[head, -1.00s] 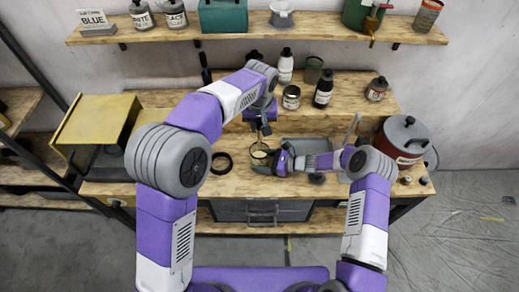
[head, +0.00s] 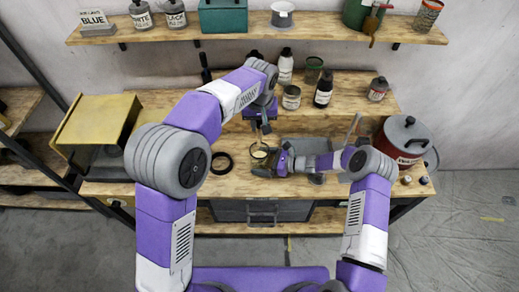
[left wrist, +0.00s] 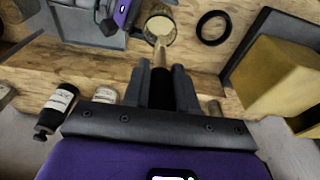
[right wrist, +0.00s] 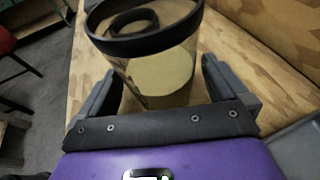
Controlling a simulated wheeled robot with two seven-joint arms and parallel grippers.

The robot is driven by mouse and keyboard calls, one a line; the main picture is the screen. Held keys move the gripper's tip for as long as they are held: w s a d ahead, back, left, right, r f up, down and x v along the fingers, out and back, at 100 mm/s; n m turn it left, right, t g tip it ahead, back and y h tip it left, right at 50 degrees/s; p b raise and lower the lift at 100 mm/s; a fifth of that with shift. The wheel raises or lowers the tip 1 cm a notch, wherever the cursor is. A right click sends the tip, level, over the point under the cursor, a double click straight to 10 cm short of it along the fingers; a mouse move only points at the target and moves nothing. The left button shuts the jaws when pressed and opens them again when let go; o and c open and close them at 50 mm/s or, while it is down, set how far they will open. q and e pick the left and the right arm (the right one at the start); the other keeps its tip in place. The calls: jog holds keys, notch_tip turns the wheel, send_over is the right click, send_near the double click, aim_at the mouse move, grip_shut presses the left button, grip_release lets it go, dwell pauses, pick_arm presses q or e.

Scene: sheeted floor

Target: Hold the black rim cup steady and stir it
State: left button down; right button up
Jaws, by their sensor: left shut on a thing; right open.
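The clear cup with a black rim (right wrist: 150,70) stands on the wooden bench, holding a pale yellowish content. It also shows in the head view (head: 259,153) and the left wrist view (left wrist: 160,28). My left gripper (left wrist: 160,82) is shut on the black handle of a stirring stick (left wrist: 160,54). The stick's pale end reaches to the cup's mouth; whether it touches the content is unclear. My right gripper (right wrist: 160,78) is open, with its fingers on either side of the cup. Finger contact with the cup is not clear.
A black ring (head: 221,163) lies left of the cup. A grey tray (head: 312,145) is behind my right gripper. Bottles and jars (head: 291,97) stand at the back. A red pot (head: 403,140) is at right, a yellow box (head: 95,125) at left.

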jog(key=v, duration=1.2)
jog(key=shift+s+a, duration=0.1)
